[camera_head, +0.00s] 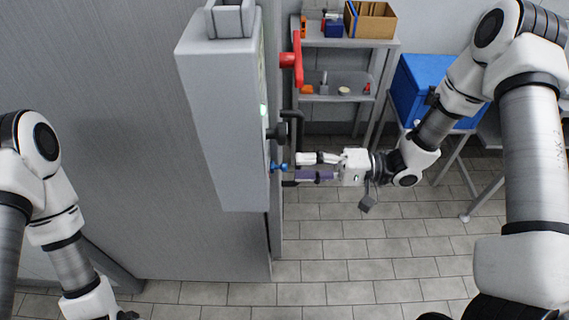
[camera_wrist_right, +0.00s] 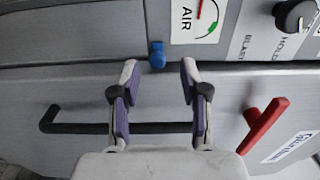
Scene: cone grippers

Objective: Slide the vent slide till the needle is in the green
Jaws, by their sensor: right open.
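A small blue knob (camera_wrist_right: 157,55), which looks like the grip of the vent slide, sticks out of the grey panel in the right wrist view. It also shows on the cabinet's side in the head view (camera_head: 281,167). My right gripper (camera_wrist_right: 160,74) is open and empty, its purple-padded fingers on either side of the line to the knob, apart from it. In the head view my right gripper (camera_head: 298,167) faces the knob closely. The gauge marked AIR (camera_wrist_right: 207,24) has a green arc and a thin red mark; the top edge cuts it off, so the needle's reading is unclear.
A black bar handle (camera_wrist_right: 80,127) runs behind my right fingers. A red lever (camera_wrist_right: 262,125) stands to their right, and a black knob (camera_wrist_right: 294,14) is at upper right. A shelf (camera_head: 345,42) and blue box (camera_head: 420,82) stand behind. The tiled floor is clear.

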